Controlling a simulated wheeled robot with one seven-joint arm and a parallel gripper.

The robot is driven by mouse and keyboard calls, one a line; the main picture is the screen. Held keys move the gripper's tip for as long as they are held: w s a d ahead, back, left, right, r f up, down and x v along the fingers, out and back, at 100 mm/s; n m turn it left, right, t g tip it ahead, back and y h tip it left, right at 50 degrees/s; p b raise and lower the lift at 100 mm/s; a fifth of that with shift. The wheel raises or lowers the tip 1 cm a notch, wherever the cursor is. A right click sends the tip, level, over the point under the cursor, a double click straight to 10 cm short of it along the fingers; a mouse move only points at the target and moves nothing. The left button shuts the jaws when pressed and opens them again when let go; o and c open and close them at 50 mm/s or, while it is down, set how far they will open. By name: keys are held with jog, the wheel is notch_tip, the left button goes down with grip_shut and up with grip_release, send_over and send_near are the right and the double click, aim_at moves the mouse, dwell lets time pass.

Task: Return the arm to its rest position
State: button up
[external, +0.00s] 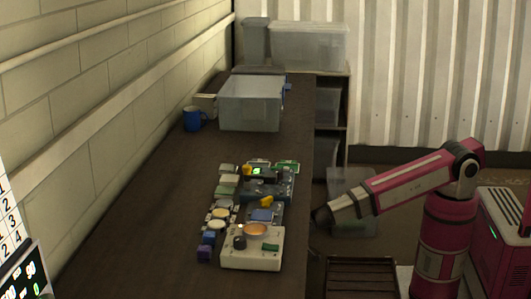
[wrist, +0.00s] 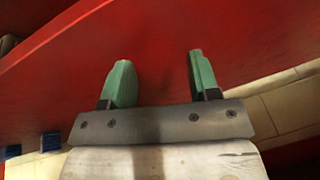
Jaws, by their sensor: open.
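My arm (external: 411,186) shows in the external view at the right, in magenta and grey. It is bent at the elbow, and its forearm slopes down to the left toward the bench's front edge. My gripper (external: 320,215) is at the forearm's end, small and dark, near that edge; its fingers are hard to make out there. In the wrist view my gripper (wrist: 156,80) shows two green fingers standing well apart with nothing between them. A large red surface fills the background behind them.
The dark bench (external: 150,215) runs along the block wall. It bears a cream device (external: 252,248), several small coloured parts, a clear bin (external: 250,104) and a blue mug (external: 192,118). A slatted dark crate (external: 361,275) and a clear tub (external: 352,190) stand below, near my arm.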

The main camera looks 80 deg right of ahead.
jog(key=shift+n+g+h, duration=0.4)
jog(key=shift+g+h, duration=0.2)
jog(key=shift+g, duration=0.2)
jog(key=s+d, duration=0.1)
jog(key=d, duration=0.2)
jog(key=s+d, duration=0.2)
jog(key=d, duration=0.2)
jog(key=s+d, duration=0.2)
jog(key=d, duration=0.2)
jog(key=s+d+n+g, duration=0.1)
jog(key=s+d+g, duration=0.1)
jog(key=s+d, duration=0.4)
jog(key=d, duration=0.3)
jog(key=shift+s+d+r+g+h, duration=0.2)
jog(key=shift+s+d+g+h, duration=0.1)
jog(key=shift+d, duration=0.05)
jog(key=shift+o, duration=0.2)
